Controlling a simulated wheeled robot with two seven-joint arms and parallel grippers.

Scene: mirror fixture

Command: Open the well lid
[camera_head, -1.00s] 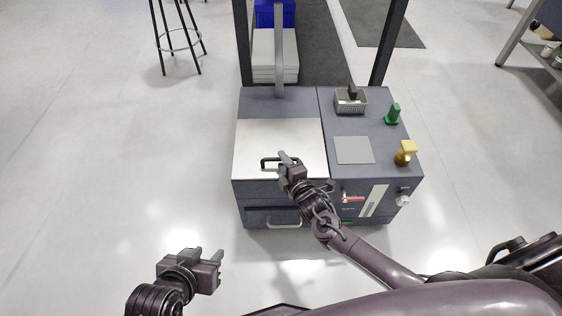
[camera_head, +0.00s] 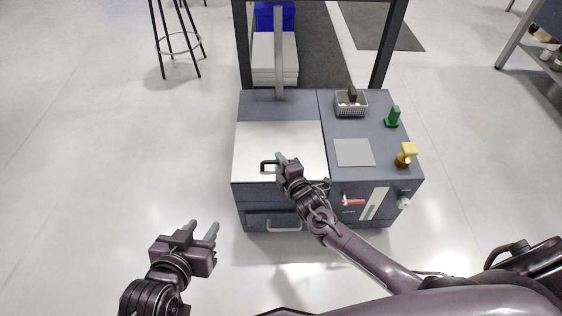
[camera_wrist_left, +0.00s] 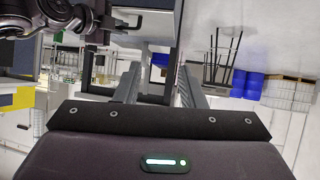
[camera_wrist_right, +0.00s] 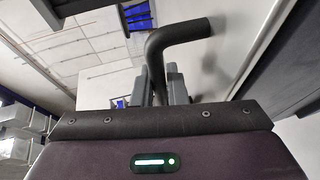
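The well lid (camera_head: 265,142) is a light metal panel on the left half of the dark machine top, lying flat and closed. Its black handle (camera_head: 266,167) is near the front edge; the right part is hidden by my right gripper (camera_head: 281,160). In the right wrist view the dark bent handle (camera_wrist_right: 178,32) runs down between the two fingers of my right gripper (camera_wrist_right: 161,75), which sit close on both sides of it. My left gripper (camera_head: 202,230) is open and empty, apart from the machine at the lower left; its spread fingers show in the left wrist view (camera_wrist_left: 158,82).
The right half of the top holds a wire basket (camera_head: 350,105), a green part (camera_head: 393,118), a yellow-topped part (camera_head: 406,155) and a grey square plate (camera_head: 354,152).

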